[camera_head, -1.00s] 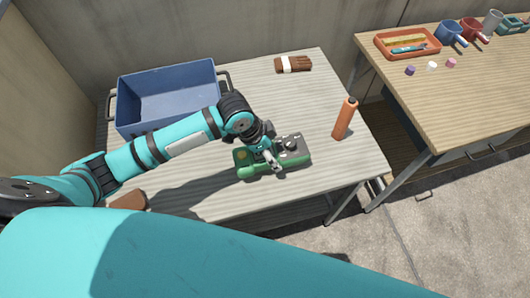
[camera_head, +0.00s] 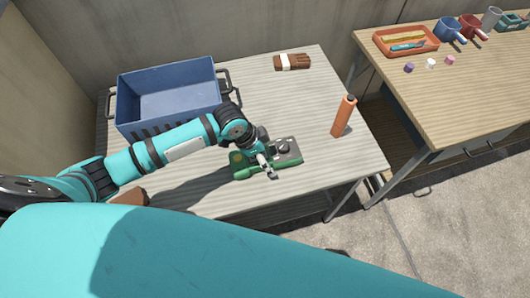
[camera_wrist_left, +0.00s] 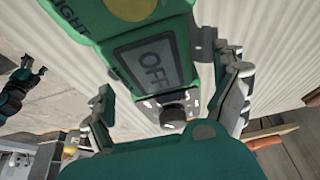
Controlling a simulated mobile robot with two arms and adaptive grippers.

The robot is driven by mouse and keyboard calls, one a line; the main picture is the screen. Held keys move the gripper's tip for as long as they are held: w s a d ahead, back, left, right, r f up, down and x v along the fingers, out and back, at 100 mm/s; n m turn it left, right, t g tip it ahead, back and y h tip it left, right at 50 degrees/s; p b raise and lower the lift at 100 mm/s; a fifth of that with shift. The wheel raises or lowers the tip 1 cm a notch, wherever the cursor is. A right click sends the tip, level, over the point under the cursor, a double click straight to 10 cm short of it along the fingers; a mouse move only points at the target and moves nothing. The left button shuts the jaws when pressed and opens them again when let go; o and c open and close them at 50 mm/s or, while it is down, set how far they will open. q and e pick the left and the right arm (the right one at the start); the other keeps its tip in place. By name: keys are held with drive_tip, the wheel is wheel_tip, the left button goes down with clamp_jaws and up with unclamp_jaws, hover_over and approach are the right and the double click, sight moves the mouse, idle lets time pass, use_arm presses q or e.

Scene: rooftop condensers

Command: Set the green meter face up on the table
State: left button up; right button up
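The green meter (camera_head: 289,149) is over the front middle of the grey table (camera_head: 190,197), with its dial and display side turned up. My left gripper (camera_head: 263,166) is around its body from above.
A blue crate (camera_head: 122,108) stands at the table's back left. An orange bottle (camera_head: 343,117) stands right of the meter. A brown thing (camera_head: 130,197) is partly hidden front left. A wooden table (camera_head: 465,95) with a tray and mugs is at right.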

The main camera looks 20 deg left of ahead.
drive_tip(key=shift+a, duration=0.15)
use_arm(q)
drive_tip(key=shift+r, duration=0.25)
drive_tip(key=v, duration=1)
drive_tip(key=shift+s+a+r, duration=0.1)
drive_tip(key=shift+a+r, duration=0.05)
drive_tip(key=shift+s+a+r, duration=0.15)
drive_tip(key=shift+a+r, duration=0.05)
drive_tip(key=shift+r, duration=0.45)
use_arm(e)
drive_tip(key=shift+r, duration=0.1)
use_arm(q)
drive_tip(key=shift+s+f, duration=0.1)
